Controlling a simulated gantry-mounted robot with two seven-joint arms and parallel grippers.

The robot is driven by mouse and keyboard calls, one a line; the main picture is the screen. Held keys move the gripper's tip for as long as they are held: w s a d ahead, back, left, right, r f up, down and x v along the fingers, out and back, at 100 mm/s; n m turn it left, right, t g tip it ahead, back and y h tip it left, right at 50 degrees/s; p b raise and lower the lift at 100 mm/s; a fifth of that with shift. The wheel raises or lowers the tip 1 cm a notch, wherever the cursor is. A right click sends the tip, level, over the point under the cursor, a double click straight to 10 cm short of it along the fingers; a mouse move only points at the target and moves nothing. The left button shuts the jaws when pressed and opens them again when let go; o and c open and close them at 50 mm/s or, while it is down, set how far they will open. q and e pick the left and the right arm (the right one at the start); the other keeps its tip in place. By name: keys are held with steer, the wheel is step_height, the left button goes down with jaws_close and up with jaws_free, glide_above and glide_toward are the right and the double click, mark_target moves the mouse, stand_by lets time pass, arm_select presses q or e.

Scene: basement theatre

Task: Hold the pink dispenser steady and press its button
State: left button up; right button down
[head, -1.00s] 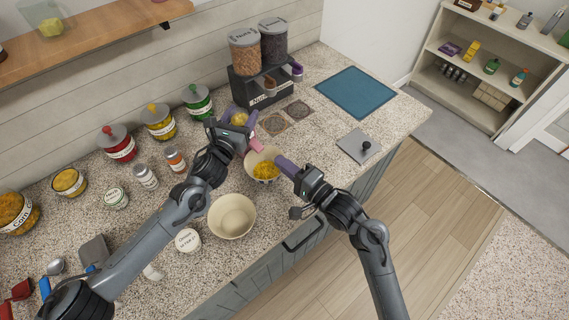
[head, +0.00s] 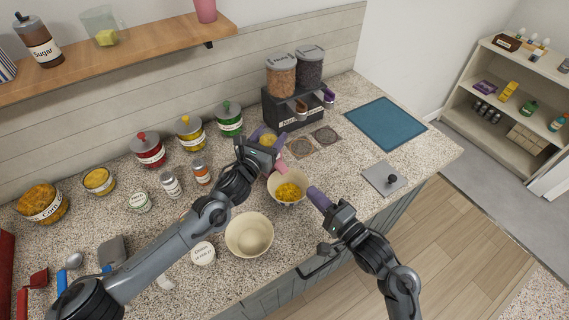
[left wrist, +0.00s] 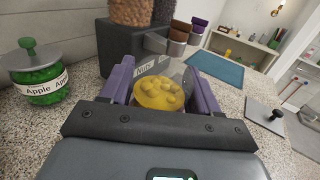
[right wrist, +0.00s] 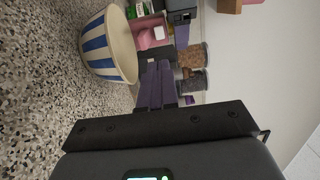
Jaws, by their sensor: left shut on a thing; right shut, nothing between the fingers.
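The pink dispenser (head: 281,163) stands at the far edge of a bowl, mostly hidden in the head view by my left gripper (head: 264,140). In the left wrist view, its open top with yellow pieces (left wrist: 160,96) sits between the purple fingers, which are shut on it. In the right wrist view, the dispenser's pink body (right wrist: 149,38) shows a white patch that may be the button. My right gripper (head: 315,195) is shut and empty, just right of the bowl and apart from the dispenser. The bowl (head: 274,198) holds yellow pieces and shows blue stripes in the right wrist view.
A second, empty bowl (head: 249,236) stands on the counter in front. A nut dispenser (head: 292,108) and a teal mat (head: 386,123) are behind. Lidded jars (head: 190,135) line the wall. A grey plate with a knob (head: 384,179) lies at right.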

mark_target(278, 157)
arm_select(q)
steer(key=shift+f, duration=0.15)
arm_select(e)
steer(key=x, duration=1.3)
steer(key=shift+r, duration=0.1)
steer(key=shift+w, duration=0.1)
arm_select(q)
steer(key=shift+s+d, duration=0.1)
steer(key=shift+d, duration=0.05)
arm_select(e)
steer(key=shift+x, duration=1.05)
arm_select(q)
steer(key=shift+s+d, duration=0.2)
steer(key=shift+d, duration=0.1)
arm_select(e)
steer(key=shift+d, duration=0.1)
arm_select(q)
steer(key=shift+w+a+f, duration=0.1)
steer(key=shift+w+a, duration=0.15)
steer(key=shift+a, duration=0.15)
arm_select(e)
steer(key=v, duration=1.2)
arm_select(q)
steer(key=o, duration=1.1)
steer(key=shift+o, duration=0.8)
